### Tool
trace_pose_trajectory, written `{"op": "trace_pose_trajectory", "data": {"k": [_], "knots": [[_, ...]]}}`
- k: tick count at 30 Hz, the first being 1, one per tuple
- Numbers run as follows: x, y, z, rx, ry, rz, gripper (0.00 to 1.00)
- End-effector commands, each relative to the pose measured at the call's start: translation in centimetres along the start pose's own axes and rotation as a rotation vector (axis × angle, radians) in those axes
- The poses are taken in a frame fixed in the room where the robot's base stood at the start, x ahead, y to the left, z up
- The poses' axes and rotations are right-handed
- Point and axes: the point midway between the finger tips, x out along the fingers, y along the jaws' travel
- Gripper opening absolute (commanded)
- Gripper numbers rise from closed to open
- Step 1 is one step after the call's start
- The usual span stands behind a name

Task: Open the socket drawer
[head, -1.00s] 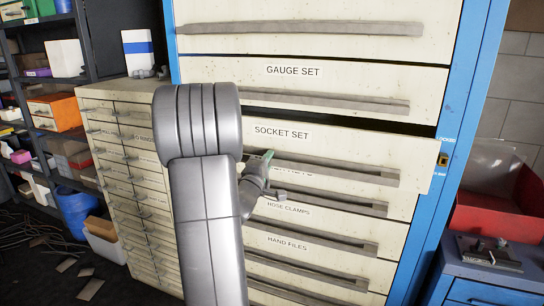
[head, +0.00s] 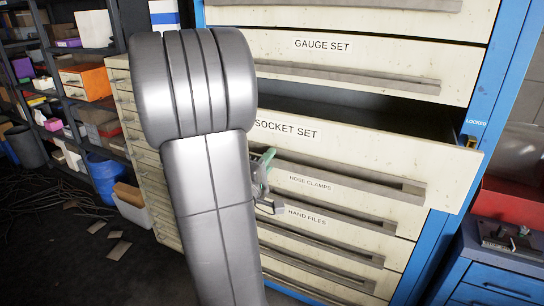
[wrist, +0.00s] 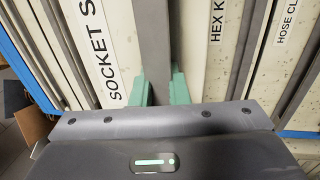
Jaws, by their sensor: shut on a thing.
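The socket drawer (head: 400,152), cream and labelled SOCKET SET, stands out of the cabinet with a dark gap above its front in the head view. Its long grey bar handle (head: 345,175) runs along the lower part of the front. My gripper (head: 264,162) is at the left part of this handle, partly hidden behind my arm. In the wrist view, the green fingers of my gripper (wrist: 162,88) sit on either side of the grey handle (wrist: 155,45) and are shut on it. The drawer's label (wrist: 97,55) shows beside it there.
The GAUGE SET drawer (head: 400,52) above and the HAND FILES drawer (head: 350,232) below look closed. A blue cabinet frame (head: 480,120) is at the right, with a red bin (head: 510,203) beyond. A smaller drawer unit (head: 120,95) stands left. Floor at lower left has scattered scraps.

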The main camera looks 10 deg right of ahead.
Motion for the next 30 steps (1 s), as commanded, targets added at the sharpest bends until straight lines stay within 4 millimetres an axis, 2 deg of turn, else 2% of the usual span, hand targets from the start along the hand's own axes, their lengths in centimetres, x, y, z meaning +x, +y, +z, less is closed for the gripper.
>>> {"op": "trace_pose_trajectory", "data": {"k": [8, 9, 12, 23, 26, 30], "knots": [[-0.1, -0.2, 0.0, -0.002, 0.000, -0.005, 0.00], [-0.1, -0.2, 0.0, -0.002, 0.000, -0.005, 0.16], [-0.1, -0.2, 0.0, -0.002, 0.000, -0.004, 0.33], [-0.5, -0.1, -0.1, 0.000, 0.002, -0.002, 0.33], [-1.5, -0.1, -0.1, 0.001, 0.002, -0.001, 0.33], [-3.9, -0.1, -0.2, 0.000, 0.005, -0.001, 0.33]]}}
